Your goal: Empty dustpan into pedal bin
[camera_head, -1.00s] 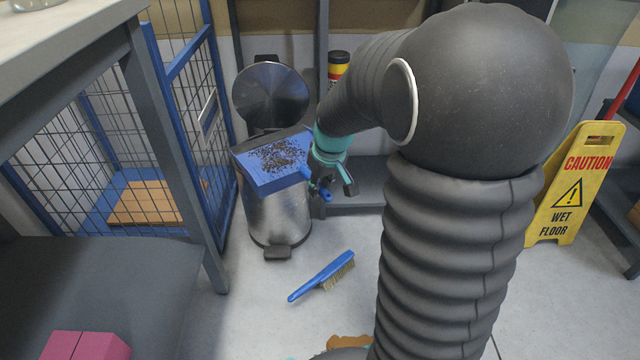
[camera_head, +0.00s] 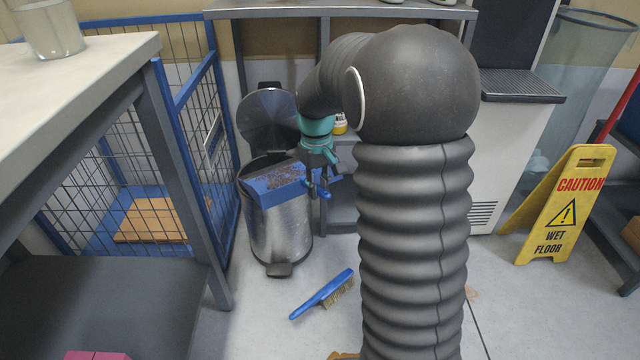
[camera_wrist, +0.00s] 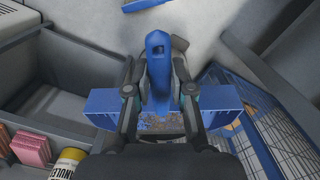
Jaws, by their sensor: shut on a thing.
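The blue dustpan (camera_head: 270,192) is over the mouth of the steel pedal bin (camera_head: 280,232), whose round lid (camera_head: 268,117) stands open behind. Dark crumbs lie on the pan's surface. My gripper (camera_head: 320,188) is shut on the dustpan's handle, just right of the bin. In the wrist view the handle (camera_wrist: 157,68) sits between my fingers, and the pan (camera_wrist: 105,105) spreads behind them with crumbs partly hidden by my gripper. The bin's pedal (camera_head: 279,269) faces the front. I cannot tell whether the pan touches the rim.
A blue-handled brush (camera_head: 322,294) lies on the floor in front. A blue mesh cage (camera_head: 100,165) and a table (camera_head: 90,50) stand left. Grey shelving (camera_head: 345,185) is close behind right. A yellow wet-floor sign (camera_head: 566,205) stands far right.

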